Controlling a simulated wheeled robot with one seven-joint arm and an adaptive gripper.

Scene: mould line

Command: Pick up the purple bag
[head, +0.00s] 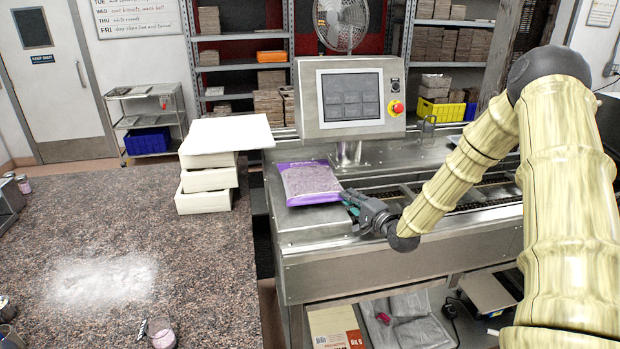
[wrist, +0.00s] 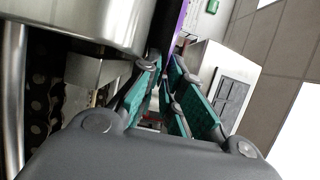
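The purple bag (head: 311,182) lies flat on the steel deck at the left end of the conveyor machine, with a clear top showing a pale, grainy filling. My gripper (head: 347,199) is low at the bag's right edge, its fingertips close to the purple border. A narrow purple strip of the bag (wrist: 178,28) shows just beyond the fingertips. I cannot tell whether the fingertips touch the bag.
A control panel (head: 350,97) with a red stop button stands behind the bag. White stacked boxes (head: 207,182) stand to the left on the speckled counter (head: 190,270), which has a powder patch. The conveyor (head: 440,195) runs right beneath my arm.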

